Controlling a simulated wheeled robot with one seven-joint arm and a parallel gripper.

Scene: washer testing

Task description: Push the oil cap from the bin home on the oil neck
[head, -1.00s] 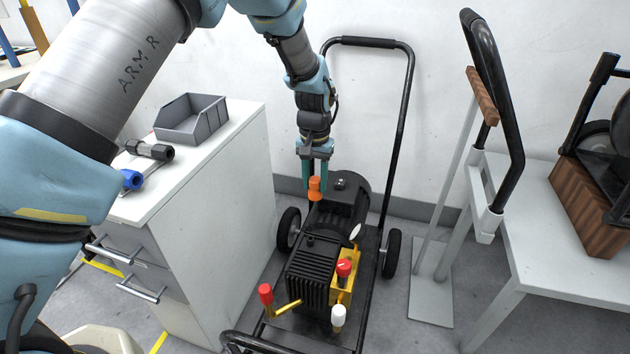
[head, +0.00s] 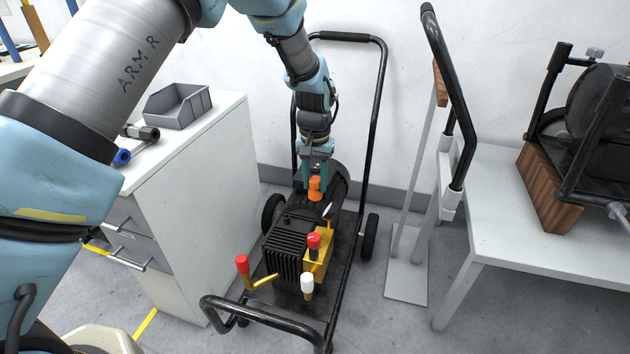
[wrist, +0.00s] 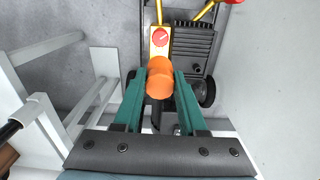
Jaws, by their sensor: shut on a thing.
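The orange oil cap (head: 315,188) is held between the teal fingers of my gripper (head: 316,180), which is shut on it. In the wrist view the cap (wrist: 159,80) sits between the fingertips (wrist: 161,75), with the pump beyond it. In the head view the cap appears over the rear of the black pump (head: 290,235); I cannot tell its exact height above it. I cannot pick out the oil neck for sure. The grey bin (head: 178,110) on the white cabinet looks empty.
The pump sits on a wheeled cart with a tall black handle (head: 378,110). Red-topped fittings (head: 242,265) and a white-topped fitting (head: 307,283) stand at its front. The white cabinet (head: 190,190) is left, and a bench (head: 500,215) with a machine is right.

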